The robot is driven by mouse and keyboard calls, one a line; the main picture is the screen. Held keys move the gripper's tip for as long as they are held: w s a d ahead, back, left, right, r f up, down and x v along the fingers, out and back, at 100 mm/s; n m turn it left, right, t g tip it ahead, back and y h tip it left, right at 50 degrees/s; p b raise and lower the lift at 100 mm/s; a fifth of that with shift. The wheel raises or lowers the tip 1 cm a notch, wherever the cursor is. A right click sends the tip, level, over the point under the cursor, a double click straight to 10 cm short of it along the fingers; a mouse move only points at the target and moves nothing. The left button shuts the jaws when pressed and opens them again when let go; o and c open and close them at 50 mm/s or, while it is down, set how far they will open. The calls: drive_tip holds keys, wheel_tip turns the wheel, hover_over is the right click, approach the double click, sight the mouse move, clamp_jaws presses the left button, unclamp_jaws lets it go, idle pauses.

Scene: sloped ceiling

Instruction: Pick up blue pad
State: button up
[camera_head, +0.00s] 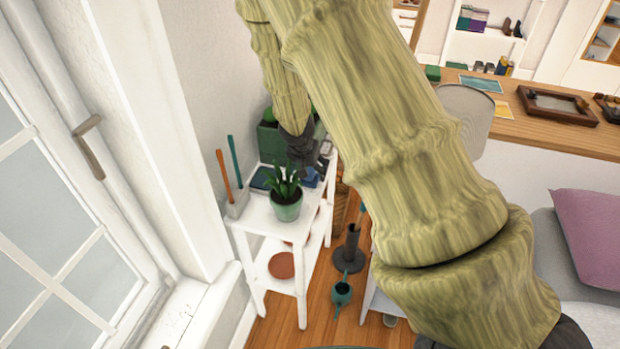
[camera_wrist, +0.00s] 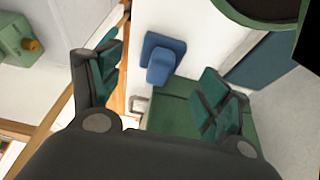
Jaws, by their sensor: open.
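The blue pad (camera_wrist: 164,60) shows in the wrist view as a bright blue squarish piece with a smaller block on it, on the white shelf top (camera_wrist: 195,35). In the head view it is a small blue patch (camera_head: 309,178), partly hidden by my gripper (camera_head: 314,160). My gripper (camera_wrist: 160,62) is open, with dark fingers and teal inner faces. In the wrist view the pad lies between and beyond the fingertips. I see no contact; the exact height gap cannot be told.
A potted plant (camera_head: 286,206) stands close in front on the white shelf (camera_head: 262,224). A holder with orange and teal sticks (camera_head: 237,205) is at left. A dark blue flat thing (camera_wrist: 262,68) and a green box (camera_wrist: 168,105) lie near the pad. The wall and window close the left side.

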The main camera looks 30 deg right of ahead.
drive_tip(key=b+x, duration=0.2)
drive_tip(key=x, duration=0.2)
drive_tip(key=shift+s+a+f, duration=0.1)
drive_tip(key=shift+a+f, duration=0.05)
drive_tip(key=shift+f, duration=0.05)
drive_tip(key=c, duration=0.9)
